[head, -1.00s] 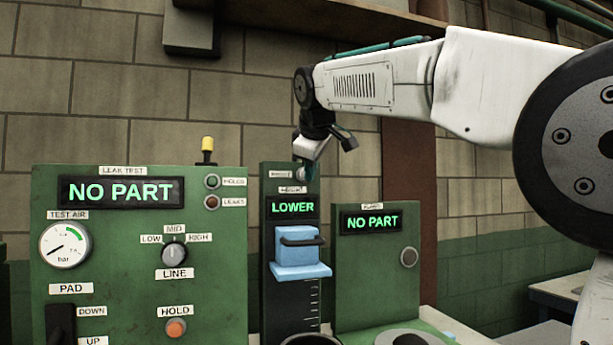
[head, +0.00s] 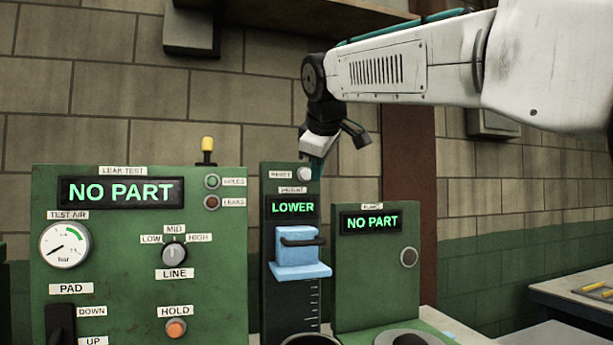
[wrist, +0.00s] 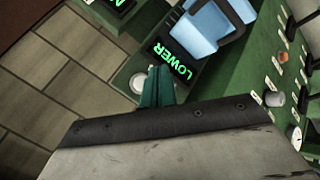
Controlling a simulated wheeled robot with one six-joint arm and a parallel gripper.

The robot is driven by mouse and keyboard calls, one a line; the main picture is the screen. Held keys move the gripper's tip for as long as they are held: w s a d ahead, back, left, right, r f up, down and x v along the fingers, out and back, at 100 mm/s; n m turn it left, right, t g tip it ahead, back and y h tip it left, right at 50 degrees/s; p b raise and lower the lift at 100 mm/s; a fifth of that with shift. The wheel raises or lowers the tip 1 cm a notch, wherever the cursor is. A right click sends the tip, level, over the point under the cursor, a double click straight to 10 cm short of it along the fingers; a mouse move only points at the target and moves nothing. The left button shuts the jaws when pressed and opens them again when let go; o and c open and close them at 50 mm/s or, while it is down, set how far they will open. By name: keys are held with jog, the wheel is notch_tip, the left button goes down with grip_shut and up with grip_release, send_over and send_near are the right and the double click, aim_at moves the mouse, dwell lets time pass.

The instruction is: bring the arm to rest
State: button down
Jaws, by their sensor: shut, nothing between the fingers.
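My gripper (head: 317,167) is at the end of my raised arm, just in front of the top of the height gauge panel (head: 291,187). Its green fingers (wrist: 155,88) are together and empty in the wrist view. A pale round reset button (head: 304,173) sits at the top of that panel, just left of the fingertips; it also shows beside the fingers in the wrist view (wrist: 138,83). I cannot tell whether the fingers touch the panel. The panel's display reads LOWER, above a light blue slide (head: 297,247) with a dark handle.
The green leak test panel (head: 140,260) stands left, its display reading NO PART, with a yellow-topped post (head: 207,147) above. Another green panel (head: 376,280) stands right, also reading NO PART. A shelf (head: 320,18) runs above my arm. A side table (head: 570,300) stands far right.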

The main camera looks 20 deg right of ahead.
dwell(0.3)
jog(key=s+f+m+g, duration=0.2)
jog(key=s+f, duration=0.2)
jog(key=f, duration=0.3)
jog(key=s+f+m+g, duration=0.2)
jog(key=s+f, duration=0.2)
jog(key=f, duration=0.4)
jog(key=s+d+f+m+g+y, duration=0.1)
jog(key=s+f+m, duration=0.2)
jog(key=s+f, duration=0.8)
jog(key=s+d+f+m+g, duration=0.2)
jog(key=s+f, duration=0.9)
jog(key=s, duration=0.6)
jog(key=shift+d+m+y, duration=0.25)
jog(key=shift+m+y, duration=0.15)
jog(key=shift+m, duration=0.1)
